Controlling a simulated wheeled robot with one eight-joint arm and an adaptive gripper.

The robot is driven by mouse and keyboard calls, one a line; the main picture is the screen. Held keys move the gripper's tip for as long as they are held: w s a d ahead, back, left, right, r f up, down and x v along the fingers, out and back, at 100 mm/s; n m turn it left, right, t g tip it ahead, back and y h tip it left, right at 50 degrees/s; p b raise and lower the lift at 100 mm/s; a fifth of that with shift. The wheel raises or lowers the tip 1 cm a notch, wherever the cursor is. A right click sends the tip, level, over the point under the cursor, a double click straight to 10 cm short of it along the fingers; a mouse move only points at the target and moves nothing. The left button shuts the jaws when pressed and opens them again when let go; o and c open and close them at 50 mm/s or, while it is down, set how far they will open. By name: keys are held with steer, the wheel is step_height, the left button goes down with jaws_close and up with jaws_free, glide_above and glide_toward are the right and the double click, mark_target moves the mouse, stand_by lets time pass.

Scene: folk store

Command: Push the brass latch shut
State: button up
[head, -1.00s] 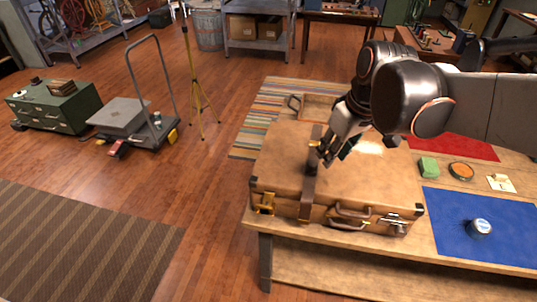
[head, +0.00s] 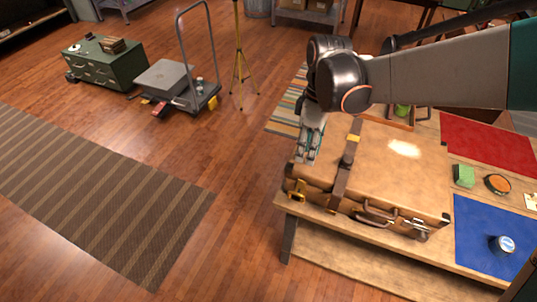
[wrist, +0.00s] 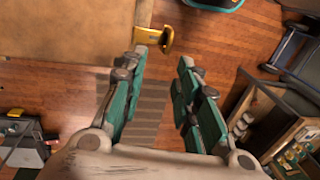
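A tan suitcase (head: 395,165) lies flat and closed on the table. The brass latch (head: 298,190) is on its front side near the left corner. In the wrist view, a brass piece (wrist: 168,40), which looks like this latch, juts out past the edge of the case beside my left fingertip; I cannot tell whether they touch. My gripper (head: 307,155) is over the left end of the case, pointing down. In the wrist view its two fingers (wrist: 167,58) are apart with nothing between them.
A leather strap (head: 345,170) crosses the case right of the latch. A handle (head: 376,212) and a metal clasp (head: 416,228) are farther right on the front. A green sponge (head: 464,175), an orange tin (head: 497,184) and a blue mat (head: 485,240) lie to the right. Open floor lies left.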

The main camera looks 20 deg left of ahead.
steer(key=b, duration=0.3)
glide_above(297, 188)
steer(key=s, duration=0.3)
steer(key=f, duration=1.3)
steer(key=shift+s+d, duration=0.15)
steer(key=shift+d, duration=0.05)
steer(key=shift+c, duration=0.6)
jaws_close()
